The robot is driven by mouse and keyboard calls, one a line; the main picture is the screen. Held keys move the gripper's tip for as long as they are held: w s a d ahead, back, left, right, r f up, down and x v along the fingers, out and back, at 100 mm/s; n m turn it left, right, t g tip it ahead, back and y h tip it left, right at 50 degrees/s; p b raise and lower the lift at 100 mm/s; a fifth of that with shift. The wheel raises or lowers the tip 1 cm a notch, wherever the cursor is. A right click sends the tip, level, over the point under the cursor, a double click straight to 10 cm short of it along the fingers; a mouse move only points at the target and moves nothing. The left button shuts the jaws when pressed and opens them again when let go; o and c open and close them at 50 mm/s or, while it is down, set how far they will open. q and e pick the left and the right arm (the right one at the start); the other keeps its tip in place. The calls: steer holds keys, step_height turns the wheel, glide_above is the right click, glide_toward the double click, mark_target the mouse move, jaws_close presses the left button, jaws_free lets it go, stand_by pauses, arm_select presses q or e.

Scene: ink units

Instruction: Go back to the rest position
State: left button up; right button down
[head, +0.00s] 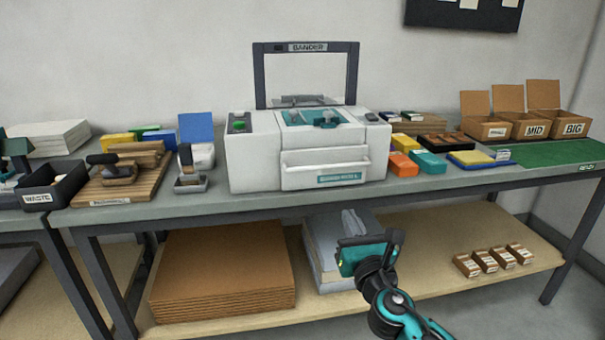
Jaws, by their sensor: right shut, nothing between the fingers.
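My right gripper (352,257) is teal and black, and its arm comes up from the bottom right. It is shut and empty. It shows in front of the lower shelf, below the table's front edge and apart from the machine. My left gripper is not in view.
A white banding machine (305,170) stands mid-table (470,183). Left are a waste bin (52,190) and wooden boards (120,185). Right are coloured blocks (403,164) and open boxes, one marked MID (533,126). The shelf (430,265) holds cardboard sheets (222,268) and small boxes (485,261).

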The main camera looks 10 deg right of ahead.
arm_select(q)
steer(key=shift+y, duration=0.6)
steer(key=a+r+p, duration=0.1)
steer(key=p, duration=0.1)
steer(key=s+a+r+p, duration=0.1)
steer(key=p, duration=0.2)
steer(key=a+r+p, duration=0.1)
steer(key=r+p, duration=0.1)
steer(key=p, duration=0.1)
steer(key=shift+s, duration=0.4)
arm_select(e)
steer(key=s+f+m+g, duration=0.4)
steer(key=s+f+m, duration=0.4)
steer(key=s+m, duration=0.5)
steer(key=s+f+m+g+y, duration=0.1)
steer(key=s+f+m+g, duration=0.4)
steer(key=s+m, duration=0.8)
step_height(320, 180, down, 3)
steer(key=m, duration=0.7)
steer(key=shift+s+f+m, duration=0.15)
steer(key=shift+s+m, duration=0.15)
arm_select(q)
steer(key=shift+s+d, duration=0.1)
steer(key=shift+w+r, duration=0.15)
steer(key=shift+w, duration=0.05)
arm_select(e)
steer(key=shift+a, duration=0.1)
